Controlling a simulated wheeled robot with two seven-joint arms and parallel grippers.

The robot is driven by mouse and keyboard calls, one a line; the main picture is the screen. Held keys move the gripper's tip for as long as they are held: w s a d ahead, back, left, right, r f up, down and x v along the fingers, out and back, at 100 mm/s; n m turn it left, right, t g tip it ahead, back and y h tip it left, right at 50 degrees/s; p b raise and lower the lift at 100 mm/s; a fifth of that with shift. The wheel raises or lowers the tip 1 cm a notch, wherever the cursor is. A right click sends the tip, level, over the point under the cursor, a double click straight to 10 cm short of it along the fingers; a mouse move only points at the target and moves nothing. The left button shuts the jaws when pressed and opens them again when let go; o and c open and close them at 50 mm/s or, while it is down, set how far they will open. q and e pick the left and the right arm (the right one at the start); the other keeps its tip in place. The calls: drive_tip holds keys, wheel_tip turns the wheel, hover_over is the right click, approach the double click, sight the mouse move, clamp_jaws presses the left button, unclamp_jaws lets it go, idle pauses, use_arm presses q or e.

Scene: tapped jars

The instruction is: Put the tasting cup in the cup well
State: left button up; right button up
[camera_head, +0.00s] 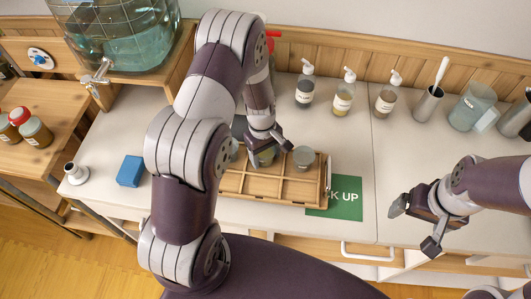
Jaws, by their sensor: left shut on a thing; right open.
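A wooden divided tray (230,187) lies on the counter, its left part partly hidden behind my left arm. My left gripper (267,146) is over the tray's back edge, shut on a small greyish-green cup (265,158), which looks like the tasting cup. Whether the cup touches the tray is hard to tell. A second small grey vessel (303,156) stands just right of it at the tray's back right. Several front compartments look empty; which one is the cup well cannot be told. My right gripper (420,222) is open and empty over the counter's front right.
A green mat (345,199) lies partly under the tray's right end. A blue block (131,170) and a white stand (76,174) are at left, below a tapped jar (120,35).

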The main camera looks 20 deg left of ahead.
use_arm(q)
drive_tip(key=shift+f, duration=0.1)
drive_tip(key=o, duration=0.8)
drive_tip(key=shift+d, duration=0.1)
drive_tip(key=shift+r, duration=0.3)
drive_tip(key=r, duration=0.4)
drive_tip(key=r+b, duration=0.1)
drive_tip(key=r, duration=0.2)
drive_tip(key=a+r, duration=0.1)
drive_tip(key=r, duration=0.3)
drive_tip(key=shift+w+r, duration=0.2)
drive_tip(key=shift+r, duration=0.1)
drive_tip(key=s+d+r+m+t+y, duration=0.1)
drive_tip(key=s+r+m, duration=0.3)
drive_tip(key=s+m, duration=0.7)
drive_tip(key=shift+s+d+t, duration=0.5)
drive_tip(key=shift+d+t, duration=0.1)
drive_tip(key=shift+d, duration=0.1)
